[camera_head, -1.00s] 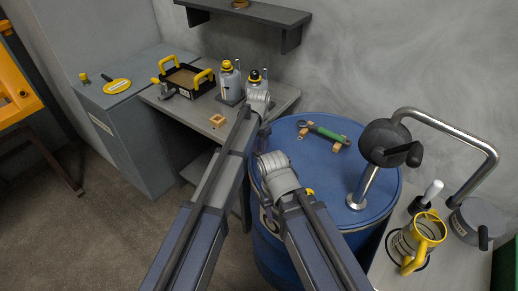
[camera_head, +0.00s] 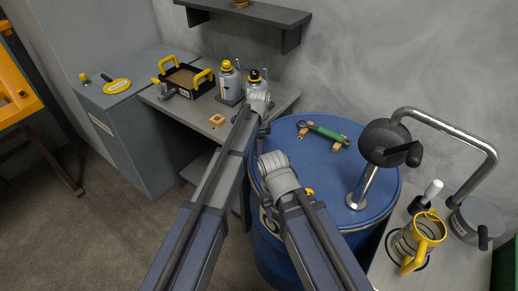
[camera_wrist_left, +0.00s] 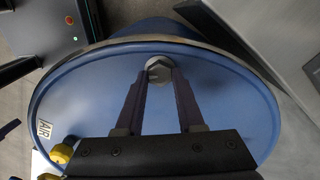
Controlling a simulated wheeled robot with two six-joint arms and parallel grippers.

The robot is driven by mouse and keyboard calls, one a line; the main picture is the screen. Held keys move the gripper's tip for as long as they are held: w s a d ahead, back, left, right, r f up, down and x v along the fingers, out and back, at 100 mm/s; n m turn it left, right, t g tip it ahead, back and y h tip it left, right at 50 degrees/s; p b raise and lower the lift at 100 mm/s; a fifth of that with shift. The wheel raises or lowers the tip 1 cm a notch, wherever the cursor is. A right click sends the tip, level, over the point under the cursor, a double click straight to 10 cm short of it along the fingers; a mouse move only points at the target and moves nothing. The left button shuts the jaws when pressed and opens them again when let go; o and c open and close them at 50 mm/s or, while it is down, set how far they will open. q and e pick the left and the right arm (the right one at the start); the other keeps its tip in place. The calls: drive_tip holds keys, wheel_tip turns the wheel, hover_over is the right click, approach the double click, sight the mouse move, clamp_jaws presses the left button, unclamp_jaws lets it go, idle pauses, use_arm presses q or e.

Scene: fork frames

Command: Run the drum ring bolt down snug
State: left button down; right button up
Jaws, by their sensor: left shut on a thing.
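The blue drum (camera_head: 335,172) stands upright right of centre in the head view. In the left wrist view the drum (camera_wrist_left: 95,95) fills the middle, with its pale rim curving round the top. The ring bolt, a grey hex head (camera_wrist_left: 158,66), sits near that rim. My left gripper (camera_wrist_left: 162,78) is shut on the bolt head, one dark finger on each side. In the head view my arms hide the left fingertips and the bolt. A wrench with a green handle (camera_head: 325,133) lies on wooden rests on the drum lid. My right gripper's fingers do not show.
A hand pump (camera_head: 385,142) with a bent metal pipe rises from the drum lid. A yellow jug (camera_head: 425,236) stands on the right bench. A grey workbench (camera_head: 197,115) at the back left bears bottles (camera_head: 230,80) and a black tray (camera_head: 186,82).

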use_arm(q)
drive_tip(key=shift+w+m, duration=0.1)
drive_tip(key=shift+m, duration=0.7)
drive_tip(key=c, duration=0.5)
unclamp_jaws()
drive_tip(key=shift+r, duration=0.2)
wheel_tip(320, 180, up, 8)
drive_tip(key=p, duration=0.8)
drive_tip(key=shift+f, duration=0.2)
drive_tip(key=shift+f, duration=0.1)
